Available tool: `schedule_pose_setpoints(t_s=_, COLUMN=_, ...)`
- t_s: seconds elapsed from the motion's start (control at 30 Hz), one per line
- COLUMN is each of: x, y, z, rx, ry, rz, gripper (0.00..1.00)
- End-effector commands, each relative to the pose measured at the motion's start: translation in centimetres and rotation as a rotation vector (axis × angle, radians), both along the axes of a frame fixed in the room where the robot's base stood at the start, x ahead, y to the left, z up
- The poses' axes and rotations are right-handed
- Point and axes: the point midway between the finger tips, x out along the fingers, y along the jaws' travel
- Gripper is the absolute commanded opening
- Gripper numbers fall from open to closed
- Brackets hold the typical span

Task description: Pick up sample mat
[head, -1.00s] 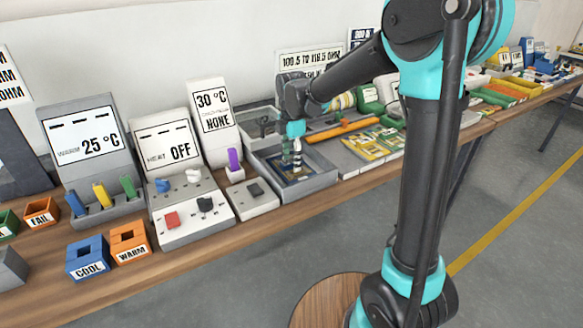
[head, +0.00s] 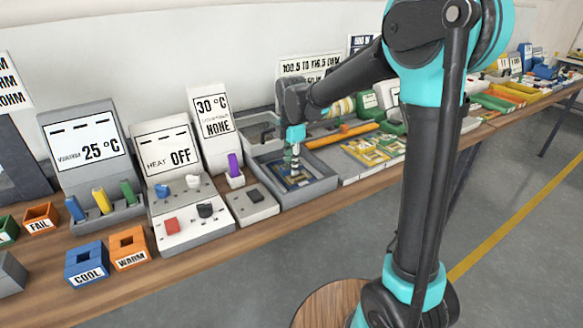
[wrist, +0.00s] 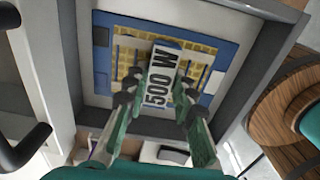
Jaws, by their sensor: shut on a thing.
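The sample mat (head: 298,182) is a flat blue-bordered panel with a yellow grid, inside a grey tray (head: 325,186) on the bench. My gripper (head: 292,170) points down into the tray. In the wrist view my gripper (wrist: 156,98) has its green and black fingers on either side of the label, shut on the mat's labelled part. The exact contact is partly hidden by the fingers. I cannot tell whether the mat is clear of the tray floor.
The tray's walls surround the mat closely. A small grey switch box (head: 252,204) and the "HEAT OFF" panel (head: 192,222) stand to the left. Yellow-green boards (head: 375,148) and an orange bar (head: 342,136) lie to the right. A round wooden top (head: 328,304) is in front.

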Motion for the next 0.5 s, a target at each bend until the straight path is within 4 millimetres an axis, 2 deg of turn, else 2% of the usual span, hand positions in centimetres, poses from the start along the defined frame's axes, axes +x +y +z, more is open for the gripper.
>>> schedule_pose_setpoints(t_s=0.23, x=0.0, y=0.0, z=2.7, rx=0.0, ry=0.0, rz=0.0, gripper=0.0)
schedule_pose_setpoints(t_s=0.5, x=0.0, y=0.0, z=9.0, rx=0.0, ry=0.0, rz=0.0, gripper=0.0)
